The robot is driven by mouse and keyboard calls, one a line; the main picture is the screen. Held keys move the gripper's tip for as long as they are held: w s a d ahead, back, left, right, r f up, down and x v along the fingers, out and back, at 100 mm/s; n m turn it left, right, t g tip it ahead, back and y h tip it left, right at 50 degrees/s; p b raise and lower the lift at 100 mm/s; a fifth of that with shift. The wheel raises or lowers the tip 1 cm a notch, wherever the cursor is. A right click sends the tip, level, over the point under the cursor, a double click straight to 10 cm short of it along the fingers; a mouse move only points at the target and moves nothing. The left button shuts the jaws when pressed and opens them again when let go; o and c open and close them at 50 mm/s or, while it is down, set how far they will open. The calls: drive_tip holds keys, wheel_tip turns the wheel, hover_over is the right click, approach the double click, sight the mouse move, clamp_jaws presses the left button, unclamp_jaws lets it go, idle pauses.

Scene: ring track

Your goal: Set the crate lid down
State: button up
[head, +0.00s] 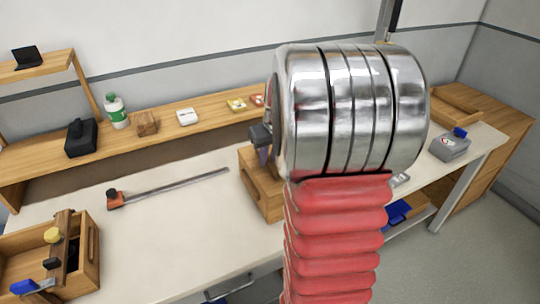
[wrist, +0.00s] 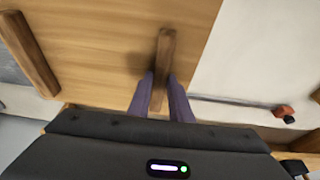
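The crate lid (wrist: 115,45) is a flat light-wood panel with a raised bar handle (wrist: 165,50) in the wrist view. My gripper (wrist: 161,76) has a purple finger on each side of this handle, close against it, and looks shut on it. In the head view my gripper (head: 263,153) shows only partly, left of my arm, over a wooden crate (head: 270,198) on the bench. My arm hides much of that crate, and I cannot tell there whether the lid touches it.
An open wooden crate (head: 90,262) with tools stands at the left. A long bar clamp (head: 175,187) lies across the pale bench (head: 160,235). A back shelf (head: 160,142) holds a bottle (head: 116,112) and small items. A grey box (head: 450,146) stands at right.

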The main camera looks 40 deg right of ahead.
drive_tip(key=o, duration=0.4)
drive_tip(key=shift+r, duration=0.5)
drive_tip(key=v, duration=1.1)
drive_tip(key=shift+s+r, duration=0.2)
drive_tip(key=shift+r, duration=0.15)
drive_tip(key=shift+a, duration=0.1)
